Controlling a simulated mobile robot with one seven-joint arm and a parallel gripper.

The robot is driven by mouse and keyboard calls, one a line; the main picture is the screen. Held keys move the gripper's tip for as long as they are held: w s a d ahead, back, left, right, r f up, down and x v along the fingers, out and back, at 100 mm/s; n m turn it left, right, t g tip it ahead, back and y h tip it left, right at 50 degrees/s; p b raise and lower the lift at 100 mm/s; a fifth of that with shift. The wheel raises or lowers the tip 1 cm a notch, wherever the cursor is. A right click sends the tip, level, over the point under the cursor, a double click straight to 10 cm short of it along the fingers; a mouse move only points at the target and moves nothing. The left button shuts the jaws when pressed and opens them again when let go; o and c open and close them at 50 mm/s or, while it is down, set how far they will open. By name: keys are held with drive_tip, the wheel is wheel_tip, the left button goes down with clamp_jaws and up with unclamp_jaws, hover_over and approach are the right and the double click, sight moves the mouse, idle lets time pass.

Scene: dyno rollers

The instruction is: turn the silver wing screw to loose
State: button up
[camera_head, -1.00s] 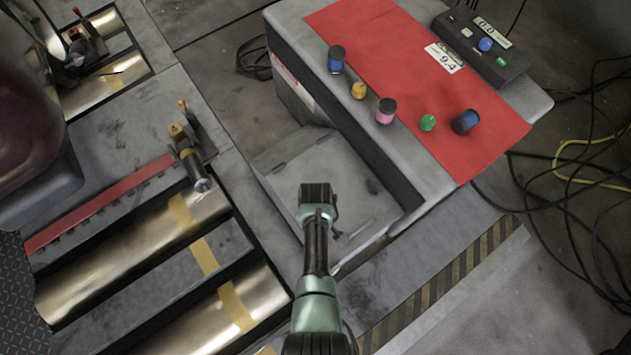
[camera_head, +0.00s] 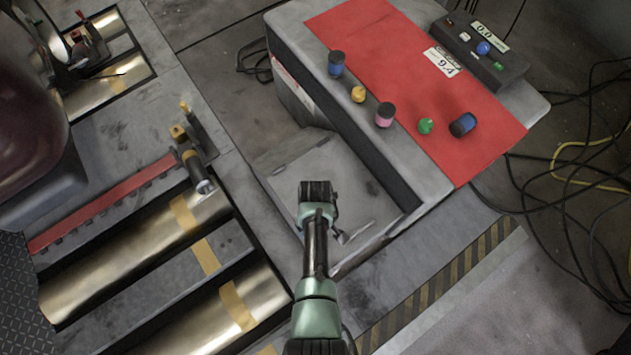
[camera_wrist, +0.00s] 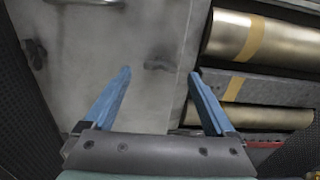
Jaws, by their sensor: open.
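My gripper (camera_wrist: 160,72) is open and empty, its two blue fingers spread in the wrist view. In the head view, the end of my arm (camera_head: 318,192) is above a low grey panel (camera_head: 292,180) beside the console. A small silver piece (camera_head: 343,237) shows just right of my wrist in the head view, partly hidden by the arm. It may be the silver wing screw, but it is too small to tell. No wing screw shows clearly between the fingers. A dark mark (camera_wrist: 158,63) lies there on a grey surface.
A grey console (camera_head: 430,180) with a red top carries several coloured knobs. Metal rollers (camera_head: 140,255) lie in the floor at left, and also show in the wrist view (camera_wrist: 285,42). A control box (camera_head: 485,50) sits at the console's far end. Cables (camera_head: 590,165) lie at right.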

wheel_tip(320, 180, up, 10)
drive_tip(key=p, duration=0.4)
drive_tip(key=shift+r, duration=0.1)
